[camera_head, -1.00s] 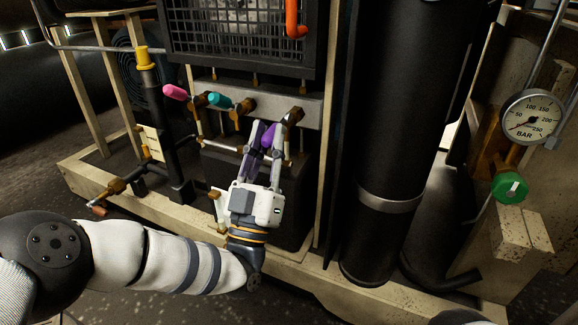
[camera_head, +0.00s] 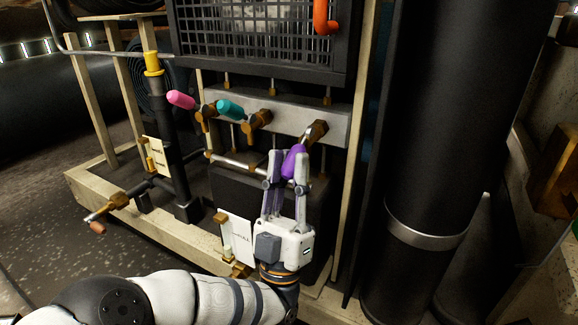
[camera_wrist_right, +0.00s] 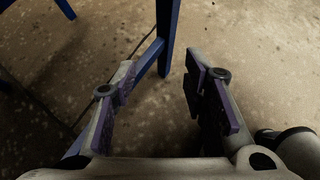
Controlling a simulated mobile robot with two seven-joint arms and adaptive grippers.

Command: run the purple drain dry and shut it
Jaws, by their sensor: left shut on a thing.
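The purple drain handle (camera_head: 294,158) hangs below its brass valve (camera_head: 317,131), at the right end of the grey manifold block. It slants down and to the left. My left gripper (camera_head: 289,166) comes up from below and is shut on the purple handle, one finger on each side. I cannot tell whether anything flows from the drain; its outlet is hard to make out. In the right wrist view my right gripper (camera_wrist_right: 160,84) is open and empty, above bare floor.
A pink handle (camera_head: 181,98) and a teal handle (camera_head: 230,109) sit on valves left of the purple one. A tall black cylinder (camera_head: 440,150) stands to the right. A blue metal leg (camera_wrist_right: 168,30) stands beyond my right gripper.

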